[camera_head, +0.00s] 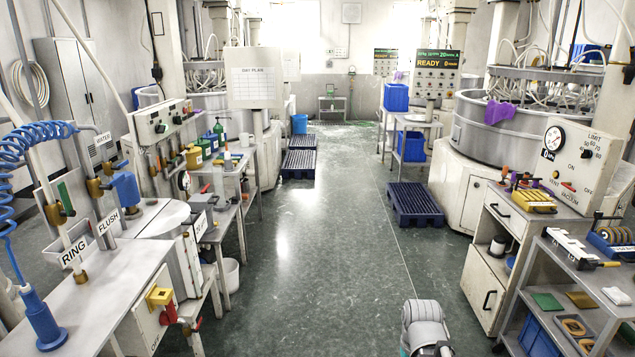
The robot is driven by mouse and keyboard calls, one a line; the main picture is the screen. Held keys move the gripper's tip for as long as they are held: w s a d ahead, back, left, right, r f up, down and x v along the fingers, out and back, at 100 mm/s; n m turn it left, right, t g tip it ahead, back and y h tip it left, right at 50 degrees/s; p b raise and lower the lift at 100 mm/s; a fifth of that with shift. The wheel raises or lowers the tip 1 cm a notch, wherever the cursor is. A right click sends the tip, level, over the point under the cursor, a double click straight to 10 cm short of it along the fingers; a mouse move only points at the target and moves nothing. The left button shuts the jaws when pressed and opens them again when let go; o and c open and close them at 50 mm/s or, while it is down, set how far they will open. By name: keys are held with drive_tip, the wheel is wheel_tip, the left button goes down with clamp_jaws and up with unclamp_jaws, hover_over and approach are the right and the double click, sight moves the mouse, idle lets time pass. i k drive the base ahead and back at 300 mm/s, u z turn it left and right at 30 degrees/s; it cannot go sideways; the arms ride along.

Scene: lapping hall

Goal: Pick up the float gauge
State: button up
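I cannot pick out the float gauge with certainty in the head view. A round white dial gauge (554,138) is fixed to the panel at the right, marked LIMIT and VACUUM. A blue cone-shaped tool (41,318) stands on the left bench, below a coiled blue hose (30,150). Small items (518,181) lie on the right cabinet top, too small to tell apart. A grey-white rounded link of my arm shows at the bottom edge, right of centre. My gripper is not visible.
The aisle floor (330,255) is open down the middle. A blue pallet (414,203) lies right of it. The left bench (105,290), the right cabinet (495,235) and a grey shelf cart (560,262) border it. A white bucket (229,275) stands under the left bench.

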sight(228, 153)
drive_tip(key=u, duration=0.15)
drive_tip(key=i, duration=1.55)
drive_tip(key=u, duration=0.4)
drive_tip(key=i, duration=0.8)
drive_tip(key=u, duration=0.35)
drive_tip(key=i, duration=1.25)
drive_tip(key=u, duration=0.25)
